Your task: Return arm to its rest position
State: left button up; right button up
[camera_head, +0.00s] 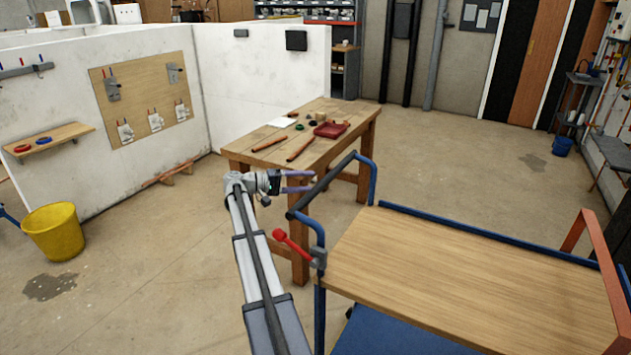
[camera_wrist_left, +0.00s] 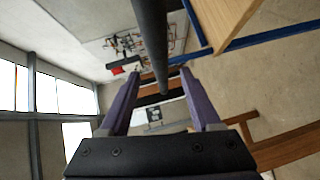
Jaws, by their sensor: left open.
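My left gripper (camera_head: 311,181) is open, with its two purple fingers pointing right in the head view. It is beside the dark grip bar (camera_head: 325,183) of the trolley's blue handle. In the left wrist view the same bar (camera_wrist_left: 150,35) runs down from the top edge towards the gap between the open fingers (camera_wrist_left: 160,75). I cannot tell whether the bar is between the fingers or just beyond them. My left arm reaches up from the bottom of the head view, stretched out. My right arm and gripper are not in view.
The blue trolley with its wooden deck (camera_head: 470,275) fills the right foreground. A red-knobbed lever (camera_head: 279,235) sits on its handle post. A wooden workbench (camera_head: 345,115) with pipes and a red tray (camera_head: 331,130) stands just behind. A yellow bucket (camera_head: 52,232) stands left. Floor between is clear.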

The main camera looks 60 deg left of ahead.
pick_arm(q)
jog(key=shift+s+a+r, duration=0.1)
jog(key=shift+s, duration=0.45)
